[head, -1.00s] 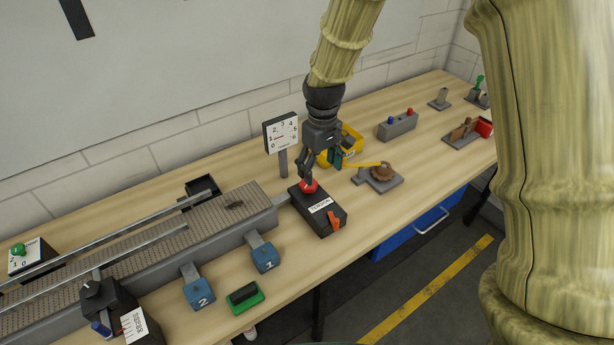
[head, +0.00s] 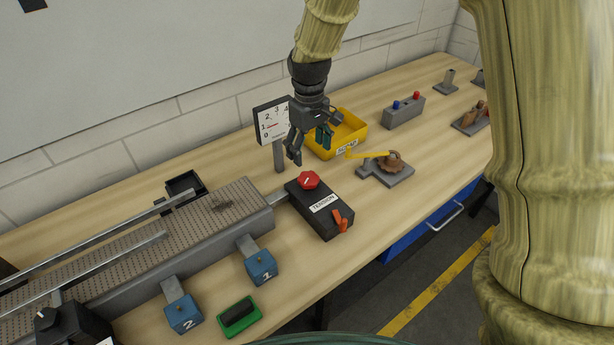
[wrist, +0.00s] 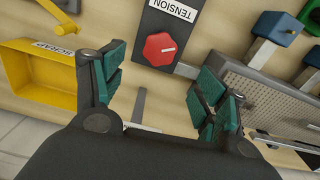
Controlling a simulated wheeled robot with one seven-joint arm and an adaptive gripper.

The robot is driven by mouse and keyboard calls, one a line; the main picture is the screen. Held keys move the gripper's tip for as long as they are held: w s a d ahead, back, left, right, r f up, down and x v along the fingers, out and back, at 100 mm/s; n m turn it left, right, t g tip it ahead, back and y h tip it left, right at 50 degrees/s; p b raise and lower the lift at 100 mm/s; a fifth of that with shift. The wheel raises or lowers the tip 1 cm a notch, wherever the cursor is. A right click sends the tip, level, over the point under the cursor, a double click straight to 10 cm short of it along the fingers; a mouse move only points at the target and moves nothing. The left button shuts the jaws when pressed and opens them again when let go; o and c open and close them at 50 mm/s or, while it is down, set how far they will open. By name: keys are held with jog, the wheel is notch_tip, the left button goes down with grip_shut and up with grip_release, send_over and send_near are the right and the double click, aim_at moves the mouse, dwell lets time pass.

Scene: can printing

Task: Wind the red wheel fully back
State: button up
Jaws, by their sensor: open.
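The red wheel (head: 309,180) is a faceted knob with a white mark, on top of the black box labelled TENSION (head: 325,204). In the wrist view the red wheel (wrist: 159,49) shows whole, with its mark toward the right. An orange-red lever (head: 341,221) sits at the box's front end. My gripper (head: 310,148) is open and empty, above and behind the wheel and apart from it. In the wrist view the teal pads of my gripper (wrist: 160,78) are spread wide. A numbered dial (head: 272,122) stands behind the box, partly hidden by my gripper; its needle points near 1.
A yellow bin (head: 350,136) and a crank with a yellow handle (head: 392,165) stand right of the box. The perforated conveyor (head: 222,207) is at left, with blue blocks 1 (head: 260,265) and 2 (head: 183,313) in front. Bare table lies in front of the box.

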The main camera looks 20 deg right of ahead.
aim_at(309, 178)
jog(key=shift+f+p, duration=1.7)
jog(key=shift+f, duration=3.5)
jog(key=shift+c, duration=0.5)
jog(key=c, duration=0.9)
